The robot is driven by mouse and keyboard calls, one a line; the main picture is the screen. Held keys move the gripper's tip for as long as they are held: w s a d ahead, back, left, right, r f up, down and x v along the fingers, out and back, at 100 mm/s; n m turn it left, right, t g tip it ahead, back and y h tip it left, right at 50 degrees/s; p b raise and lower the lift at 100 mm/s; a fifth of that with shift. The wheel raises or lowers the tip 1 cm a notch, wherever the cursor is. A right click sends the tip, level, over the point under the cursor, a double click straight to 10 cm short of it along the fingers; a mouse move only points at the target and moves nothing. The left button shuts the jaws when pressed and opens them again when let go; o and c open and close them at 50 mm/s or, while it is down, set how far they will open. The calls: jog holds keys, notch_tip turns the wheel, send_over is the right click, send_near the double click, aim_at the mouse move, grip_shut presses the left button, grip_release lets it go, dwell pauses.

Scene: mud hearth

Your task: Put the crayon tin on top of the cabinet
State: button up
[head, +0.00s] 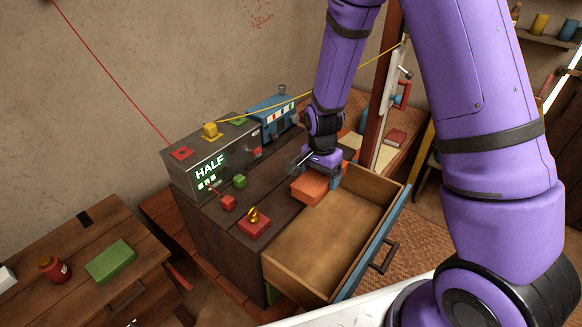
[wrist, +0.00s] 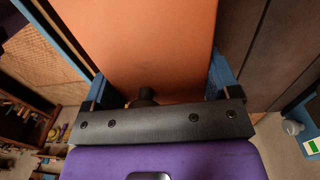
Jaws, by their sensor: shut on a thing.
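The orange box (head: 309,188), which I take for the crayon tin, is at the right edge of the cabinet top (head: 275,180), beside the open drawer. I cannot tell whether it rests on the top or hangs just above it. My gripper (head: 320,173) reaches down onto it from above and is shut on it. In the wrist view, the orange face of the tin (wrist: 160,45) fills the space between the two blue fingers. The far side of the tin is hidden by my gripper.
The empty wooden drawer (head: 330,235) stands pulled out at the right. A yellow cord runs overhead.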

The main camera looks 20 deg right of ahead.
jog(key=w, duration=0.4)
jog(key=w+a+f, duration=0.1)
jog(key=w, duration=0.8)
jog(key=shift+w+a+f, duration=0.15)
jog(key=shift+w, duration=0.25)
jog(key=shift+f, duration=1.75)
jog(key=shift+f, duration=0.1)
jog(key=o, duration=1.1)
